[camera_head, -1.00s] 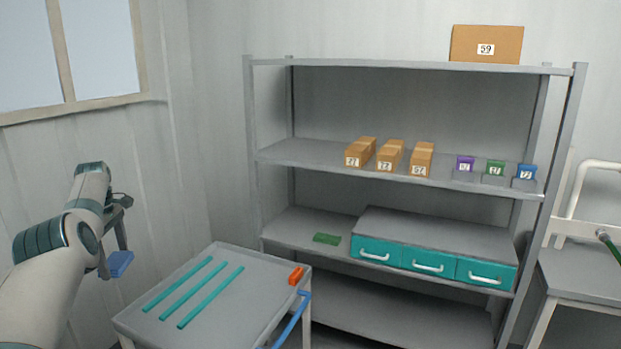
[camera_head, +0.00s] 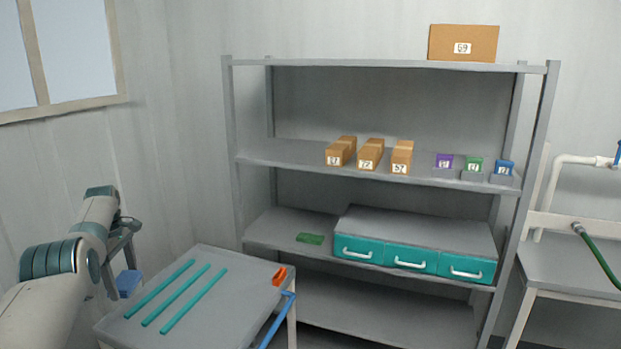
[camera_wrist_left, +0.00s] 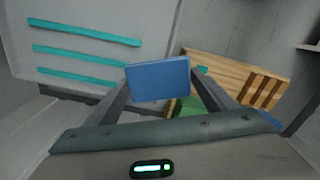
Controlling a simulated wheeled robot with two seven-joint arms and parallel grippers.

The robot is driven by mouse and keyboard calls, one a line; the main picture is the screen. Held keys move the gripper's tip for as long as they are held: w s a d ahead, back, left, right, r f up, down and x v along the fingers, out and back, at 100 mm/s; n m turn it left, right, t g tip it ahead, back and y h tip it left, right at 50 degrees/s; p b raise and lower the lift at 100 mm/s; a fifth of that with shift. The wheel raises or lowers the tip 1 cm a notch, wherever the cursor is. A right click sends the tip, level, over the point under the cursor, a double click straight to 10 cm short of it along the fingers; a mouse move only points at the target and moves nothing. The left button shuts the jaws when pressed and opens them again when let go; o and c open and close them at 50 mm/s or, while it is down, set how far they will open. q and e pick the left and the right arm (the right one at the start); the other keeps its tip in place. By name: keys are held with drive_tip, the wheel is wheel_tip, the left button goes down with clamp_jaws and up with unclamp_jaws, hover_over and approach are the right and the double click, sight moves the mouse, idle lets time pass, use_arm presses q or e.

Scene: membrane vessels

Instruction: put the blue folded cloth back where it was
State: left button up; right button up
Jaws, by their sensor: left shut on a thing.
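The blue folded cloth (camera_head: 128,284) is held in my left gripper (camera_head: 127,268), to the left of the grey cart in the head view. In the left wrist view the cloth (camera_wrist_left: 158,79) is a flat blue block between the two fingertips of my left gripper (camera_wrist_left: 158,84), which is shut on it. A green folded cloth (camera_head: 310,238) lies on the shelf, left of the teal drawers. My right gripper is not in view.
The grey cart (camera_head: 235,290) carries several teal strips (camera_head: 179,295) and an orange object (camera_head: 279,276). The shelf unit (camera_head: 290,225) holds cartons, small coloured boxes and a teal drawer unit (camera_head: 410,262). In the wrist view a wooden pallet or crate (camera_wrist_left: 235,75) and a green object (camera_wrist_left: 186,107) lie below.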

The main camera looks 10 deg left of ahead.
use_arm(q)
drive_tip(key=shift+w+d+f, duration=0.2)
drive_tip(key=shift+d+f, duration=0.1)
drive_tip(key=w+d+f+m, duration=0.1)
drive_tip(key=w+d, duration=0.2)
drive_tip(key=d, duration=0.7)
drive_tip(key=w+d+f+m, duration=0.2)
drive_tip(key=w+d, duration=0.1)
drive_tip(key=d, duration=0.7)
drive_tip(key=s+d+r+m, duration=0.2)
drive_tip(key=d+r+m, duration=0.1)
drive_tip(key=d+r, duration=0.5)
drive_tip(key=s+d+r+m, duration=0.2)
drive_tip(key=d+r+m, duration=0.2)
drive_tip(key=d+r, duration=0.5)
drive_tip(key=s+d+f+m, duration=0.4)
drive_tip(key=s+d+m, duration=0.1)
drive_tip(key=s+d, duration=0.35)
drive_tip(key=s+d+f+m, duration=0.1)
drive_tip(key=s+f+m, duration=0.2)
drive_tip(key=s, duration=0.5)
drive_tip(key=s+d+f+m, duration=0.1)
drive_tip(key=s+f+m, duration=0.25)
drive_tip(key=s, duration=0.55)
wheel_tip(320, 180, down, 6)
drive_tip(key=b, duration=0.5)
drive_tip(key=shift+f+n+b, duration=0.25)
drive_tip(key=shift+n+b, duration=0.1)
drive_tip(key=shift+b, duration=0.05)
